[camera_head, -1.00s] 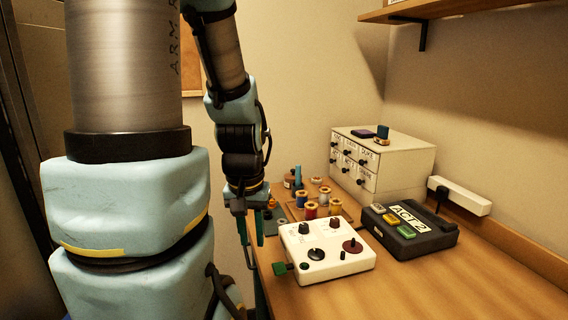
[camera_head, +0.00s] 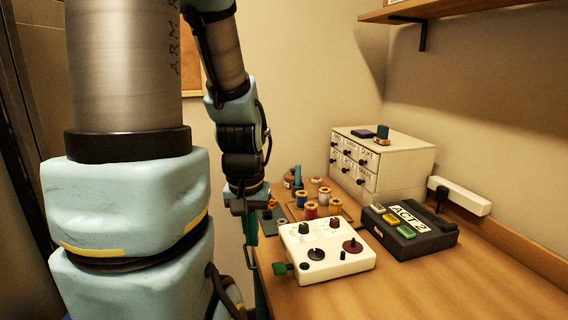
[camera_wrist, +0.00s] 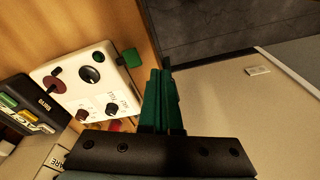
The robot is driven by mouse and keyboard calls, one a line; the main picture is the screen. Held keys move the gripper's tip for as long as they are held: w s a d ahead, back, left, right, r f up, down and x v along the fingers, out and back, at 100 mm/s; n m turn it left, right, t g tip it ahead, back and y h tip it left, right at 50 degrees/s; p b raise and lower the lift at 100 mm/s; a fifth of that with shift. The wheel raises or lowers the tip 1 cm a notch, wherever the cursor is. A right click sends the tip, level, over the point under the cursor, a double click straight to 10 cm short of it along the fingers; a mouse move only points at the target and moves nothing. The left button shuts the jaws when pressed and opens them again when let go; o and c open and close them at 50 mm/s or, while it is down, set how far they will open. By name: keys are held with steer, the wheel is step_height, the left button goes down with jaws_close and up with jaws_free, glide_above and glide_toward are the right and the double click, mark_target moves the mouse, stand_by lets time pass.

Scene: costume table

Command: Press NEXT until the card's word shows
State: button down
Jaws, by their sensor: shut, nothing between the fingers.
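A black box (camera_head: 433,239) sits on the table to the right of the white control box, with a pale panel reading "ACT 2" (camera_head: 410,215). Yellow and green buttons (camera_head: 405,231) lie along its front, beside a pale grey one. In the wrist view the black box (camera_wrist: 25,125) is cut off at the left edge. Which button is NEXT is too small to read. My gripper (camera_head: 251,240) is shut and empty, pointing down at the table's left edge, left of the white box. Its green fingers (camera_wrist: 163,100) are together in the wrist view.
A white control box (camera_head: 322,252) with knobs stands between my gripper and the black box. Thread spools (camera_head: 311,210) stand behind it. A white drawer cabinet (camera_head: 400,165) and a power strip (camera_head: 460,196) are at the back. The front right tabletop (camera_head: 450,290) is clear.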

stand_by(0.4)
step_height(320, 180, up, 6)
steer(key=f+n+t+h+b, duration=0.1)
steer(key=n+t+h+b, duration=0.1)
steer(key=n+t+h, duration=0.3)
glide_above(392, 220)
steer(key=shift+w+r+m+t, duration=0.1)
steer(key=shift+r+m+t, duration=0.15)
steer(key=shift+m+t, duration=0.35)
steer(key=shift+f, duration=0.15)
step_height(392, 220, down, 9)
steer(key=b, duration=0.9)
steer(key=shift+r, duration=0.2)
steer(key=shift+f, duration=0.45)
